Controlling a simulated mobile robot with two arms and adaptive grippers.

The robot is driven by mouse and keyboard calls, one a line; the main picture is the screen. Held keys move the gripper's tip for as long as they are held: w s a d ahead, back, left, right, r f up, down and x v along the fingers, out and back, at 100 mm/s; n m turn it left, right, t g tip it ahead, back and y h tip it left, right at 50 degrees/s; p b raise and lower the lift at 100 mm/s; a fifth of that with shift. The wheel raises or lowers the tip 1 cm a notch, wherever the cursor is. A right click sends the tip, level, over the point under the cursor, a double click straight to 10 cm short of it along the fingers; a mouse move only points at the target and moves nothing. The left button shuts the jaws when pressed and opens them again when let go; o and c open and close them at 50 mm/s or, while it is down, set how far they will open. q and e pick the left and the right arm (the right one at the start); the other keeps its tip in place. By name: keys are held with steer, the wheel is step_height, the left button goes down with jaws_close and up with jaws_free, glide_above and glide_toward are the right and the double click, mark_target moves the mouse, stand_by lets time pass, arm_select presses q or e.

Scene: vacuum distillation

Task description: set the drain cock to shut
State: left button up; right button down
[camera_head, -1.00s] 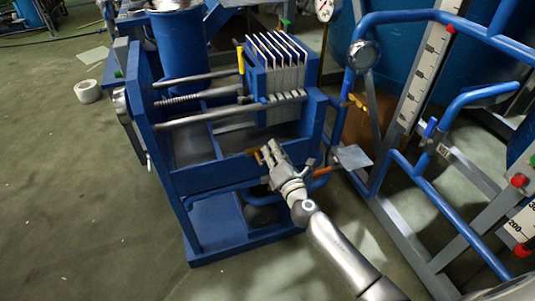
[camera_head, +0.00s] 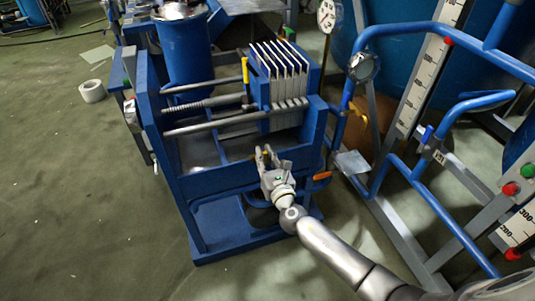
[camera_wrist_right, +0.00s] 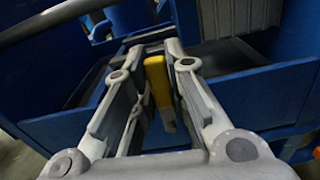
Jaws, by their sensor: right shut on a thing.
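A small yellow cock handle (camera_wrist_right: 157,82) stands between the two fingers of my right gripper (camera_wrist_right: 157,62) in the wrist view. In the head view the gripper (camera_head: 267,153) is at the front beam of the blue filter press (camera_head: 220,181), below its pale plates. It is shut on the yellow handle, of which only a sliver (camera_head: 259,158) shows there. The cock's body is mostly hidden by the gripper and beam, so its exact setting cannot be read. My left gripper is out of view.
An orange lever (camera_head: 322,176) is close to the right of my gripper. A small grey plate (camera_head: 352,164) and blue pipe frame (camera_head: 440,215) stand further right. Another yellow handle (camera_head: 245,70) is by the plates.

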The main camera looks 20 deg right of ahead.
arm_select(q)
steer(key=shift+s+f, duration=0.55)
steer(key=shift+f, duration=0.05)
arm_select(e)
steer(key=shift+a+f+n, duration=0.15)
steer(key=shift+a+n, duration=0.05)
steer(key=shift+n, duration=0.3)
steer(key=shift+s, duration=0.1)
steer(key=c, duration=1.4)
jaws_free()
steer(key=s, duration=1.2)
steer(key=shift+d, duration=0.2)
